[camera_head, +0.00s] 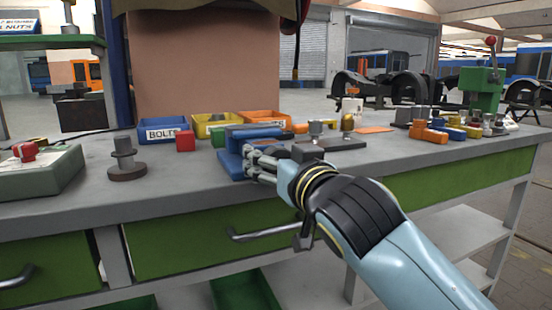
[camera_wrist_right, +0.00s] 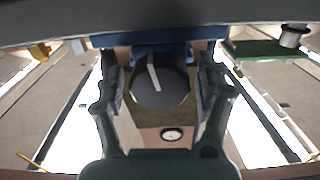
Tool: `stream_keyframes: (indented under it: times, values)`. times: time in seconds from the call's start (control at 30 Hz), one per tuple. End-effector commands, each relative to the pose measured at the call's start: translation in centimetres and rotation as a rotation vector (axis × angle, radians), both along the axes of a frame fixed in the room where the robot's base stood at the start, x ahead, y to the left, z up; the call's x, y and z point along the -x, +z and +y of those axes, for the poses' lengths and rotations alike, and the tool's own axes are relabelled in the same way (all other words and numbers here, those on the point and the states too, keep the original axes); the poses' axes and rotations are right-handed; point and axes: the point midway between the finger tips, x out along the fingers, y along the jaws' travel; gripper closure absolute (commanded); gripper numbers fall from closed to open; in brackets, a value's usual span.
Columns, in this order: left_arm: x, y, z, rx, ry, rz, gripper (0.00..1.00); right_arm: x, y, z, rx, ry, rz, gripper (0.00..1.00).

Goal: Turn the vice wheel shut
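The blue vice (camera_head: 232,152) stands at the front edge of the grey bench. In the right wrist view its wheel appears as a dark round knob (camera_wrist_right: 172,95) with a white stripe, below a blue bar (camera_wrist_right: 215,34). My right gripper (camera_head: 256,163) is at the vice's front; its arm comes in from the lower right. In the wrist view the right gripper (camera_wrist_right: 160,78) has one finger on each side of the wheel, apart, with narrow gaps seeming to show. In the head view the wheel is hidden behind the fingers. My left gripper is not in view.
A blue bolts bin (camera_head: 163,131), a yellow bin (camera_head: 212,122) and a red block (camera_head: 185,141) sit behind the vice. A dark spindle (camera_head: 125,160) stands to the left. A green press (camera_head: 482,90) and several coloured blocks are at right. A drawer handle (camera_head: 262,233) juts out below.

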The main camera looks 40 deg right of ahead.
Motion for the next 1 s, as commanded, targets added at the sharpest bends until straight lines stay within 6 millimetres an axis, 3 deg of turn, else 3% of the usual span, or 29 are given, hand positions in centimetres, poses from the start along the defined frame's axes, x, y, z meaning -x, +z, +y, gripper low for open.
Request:
stream_keyframes:
  times: [0.03, 0.4, 0.67, 0.97, 1.0]
  values:
    - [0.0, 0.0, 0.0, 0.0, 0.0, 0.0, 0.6, 0.0, 0.0, 0.0, 0.0, 0.0, 0.0, 0.37]
    - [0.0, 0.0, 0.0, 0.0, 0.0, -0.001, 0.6, 0.0, 0.0, 0.0, 0.0, 0.0, 0.0, 0.83]
    - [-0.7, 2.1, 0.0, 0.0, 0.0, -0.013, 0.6, 0.0, 0.4, 0.0, 0.132, -0.001, 0.032, 0.83]
    - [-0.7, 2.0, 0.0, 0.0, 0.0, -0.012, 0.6, 0.0, 0.0, 0.1, 0.162, 0.0, 0.038, 0.83]
    - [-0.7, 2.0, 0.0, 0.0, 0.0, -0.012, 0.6, 0.0, 0.0, 0.1, 0.162, 0.0, 0.038, 0.5]
